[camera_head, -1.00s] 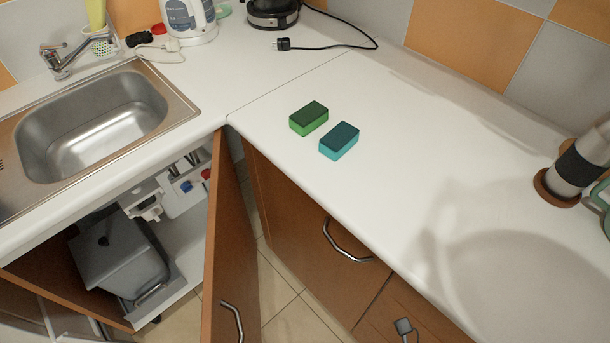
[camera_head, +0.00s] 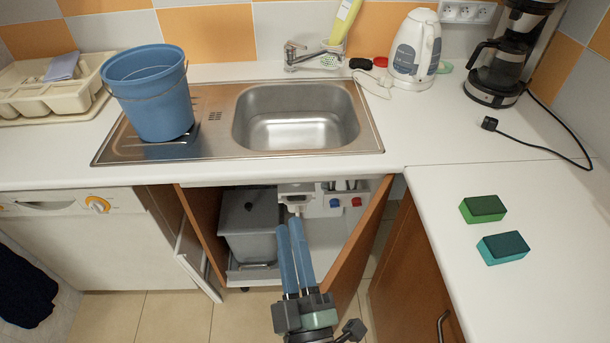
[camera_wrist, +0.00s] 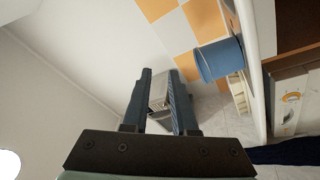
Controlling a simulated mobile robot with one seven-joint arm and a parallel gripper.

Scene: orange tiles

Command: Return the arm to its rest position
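My gripper (camera_head: 289,222) points its two long blue-grey fingers upward in the head view, in front of the open cabinet under the sink. The fingers stand a little apart with nothing between them. In the wrist view my gripper (camera_wrist: 159,74) also shows a gap between the fingertips, with the wall, the ceiling and part of the kitchen beyond. The gripper holds nothing and appears clear of the counter and the cabinet doors.
The open cabinet door (camera_head: 358,250) stands right of my gripper, with a grey bin (camera_head: 248,228) inside. A blue bucket (camera_head: 150,95) stands on the drainboard left of the sink (camera_head: 296,128). Green (camera_head: 482,209) and teal (camera_head: 503,247) sponges lie on the right counter.

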